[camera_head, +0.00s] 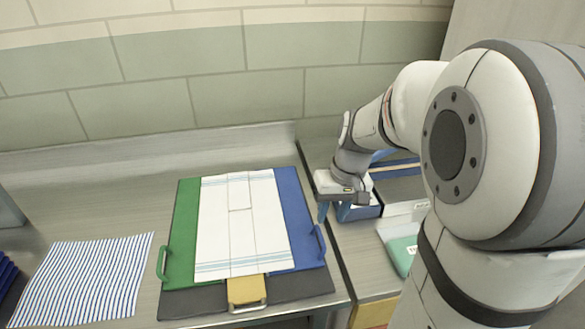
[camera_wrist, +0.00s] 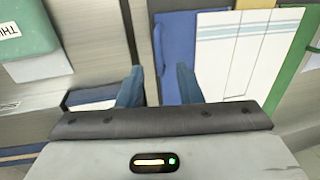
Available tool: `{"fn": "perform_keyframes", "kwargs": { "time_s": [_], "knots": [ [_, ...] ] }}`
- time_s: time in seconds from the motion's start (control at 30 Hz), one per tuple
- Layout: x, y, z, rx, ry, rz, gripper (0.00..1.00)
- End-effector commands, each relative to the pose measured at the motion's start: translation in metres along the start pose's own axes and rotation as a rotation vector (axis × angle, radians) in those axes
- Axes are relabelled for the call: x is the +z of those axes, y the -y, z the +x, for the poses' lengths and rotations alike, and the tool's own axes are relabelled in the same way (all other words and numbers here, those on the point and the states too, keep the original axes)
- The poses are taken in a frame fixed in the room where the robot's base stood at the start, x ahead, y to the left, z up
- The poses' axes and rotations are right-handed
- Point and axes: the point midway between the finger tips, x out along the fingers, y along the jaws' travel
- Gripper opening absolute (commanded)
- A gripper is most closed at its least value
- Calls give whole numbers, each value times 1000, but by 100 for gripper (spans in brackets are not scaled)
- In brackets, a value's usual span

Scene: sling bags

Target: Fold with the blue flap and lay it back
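The folding board's blue flap (camera_head: 296,215) lies flat at the right side of the board, with a blue loop handle (camera_head: 320,241) on its outer edge. A white cloth with blue stripes near its ends (camera_head: 262,225) lies spread on the board, between the green flap (camera_head: 183,235) and the blue flap.
A yellow flap (camera_head: 247,291) with a handle is at the board's front. A blue-striped cloth (camera_head: 85,280) lies flat on the left counter. A dark seam divides the counter on the right, where a blue-sided bin (camera_head: 366,212) and a labelled teal item (camera_head: 403,252) stand.

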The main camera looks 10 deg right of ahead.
Motion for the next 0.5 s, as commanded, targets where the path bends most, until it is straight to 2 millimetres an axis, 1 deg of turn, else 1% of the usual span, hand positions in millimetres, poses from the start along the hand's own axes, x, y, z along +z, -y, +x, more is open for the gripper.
{"fn": "perform_keyframes", "kwargs": {
  "time_s": [0.03,0.1,0.27,0.37,0.5],
  "knots": [
    [-8,-3,1,-13,13,6,32],
    [-15,-5,4,-24,22,6,32],
    [-20,-7,15,-36,31,7,32],
    [-19,-6,29,-36,31,6,32],
    [-18,-5,53,-35,32,6,32]
  ]
}}
